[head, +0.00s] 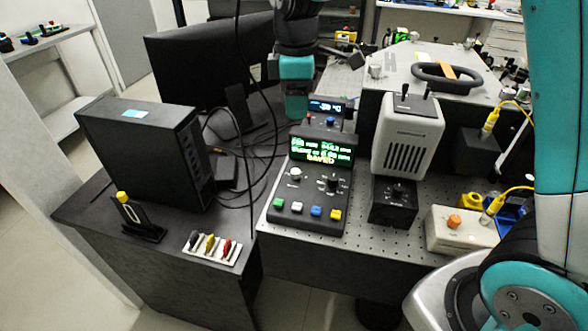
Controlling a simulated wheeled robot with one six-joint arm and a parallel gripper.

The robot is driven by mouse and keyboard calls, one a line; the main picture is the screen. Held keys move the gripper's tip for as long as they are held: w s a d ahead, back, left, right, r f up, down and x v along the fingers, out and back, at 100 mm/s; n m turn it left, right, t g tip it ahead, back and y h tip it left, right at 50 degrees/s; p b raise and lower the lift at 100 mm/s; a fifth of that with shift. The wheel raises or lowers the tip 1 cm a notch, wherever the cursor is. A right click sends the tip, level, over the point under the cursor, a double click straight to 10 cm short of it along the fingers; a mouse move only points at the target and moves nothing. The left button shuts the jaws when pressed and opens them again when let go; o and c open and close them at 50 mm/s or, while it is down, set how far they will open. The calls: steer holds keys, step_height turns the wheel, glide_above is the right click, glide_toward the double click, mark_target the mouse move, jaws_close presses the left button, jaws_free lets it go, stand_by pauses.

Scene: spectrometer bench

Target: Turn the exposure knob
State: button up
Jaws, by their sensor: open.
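A dark control console (312,204) stands near the bench's front edge, with a lit green display (322,151) on its sloped upper part. It carries a white knob (295,174) at left and a black knob (333,183) at right. Another black knob (398,191) is on the black box (380,211) under the grey lamp housing. An orange knob (454,221) is on a pale box at right. The labels are too small to read, so I cannot tell which knob is for exposure. My arm's teal wrist hangs above and behind the console; no gripper fingers show.
Green, white, blue and yellow buttons (316,211) line the console's front. The grey lamp housing (409,134) stands close on its right. A black computer tower (146,153), monitor (205,72) and loose cables are at left. Perforated bench top (362,243) is bare in front.

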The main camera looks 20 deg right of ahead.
mark_target(296, 171)
step_height(296, 171, down, 17)
steer(key=shift+f+p, duration=0.1)
steer(key=shift+p, duration=0.85)
jaws_close()
